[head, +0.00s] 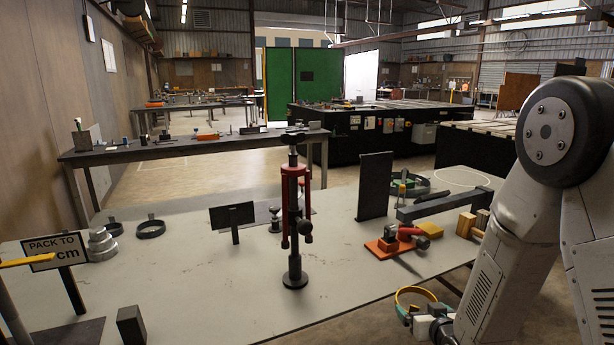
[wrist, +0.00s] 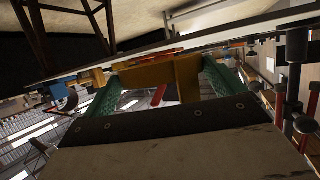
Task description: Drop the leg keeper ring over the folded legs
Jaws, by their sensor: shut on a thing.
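A dark upright stand (head: 294,225) with red folded legs (head: 285,205) alongside its post rises from a round foot on the grey table. My gripper (head: 420,309) is low at the right, beyond the table's front right edge, well away from the stand. It is shut on a yellow-orange ring (head: 413,290), whose arc shows above the jaws. In the wrist view, a yellow-brown piece (wrist: 150,76) sits between the green fingers of my gripper (wrist: 160,88). The stand's dark post (wrist: 297,50) shows tilted at that view's right edge. The rest of the ring is hidden.
On the table (head: 200,290) are two black rings (head: 151,229), a stepped grey cylinder (head: 101,243), a dark upright plate (head: 375,186), a red clamp on an orange base (head: 385,247), and a long dark bar (head: 432,206). The front middle is clear.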

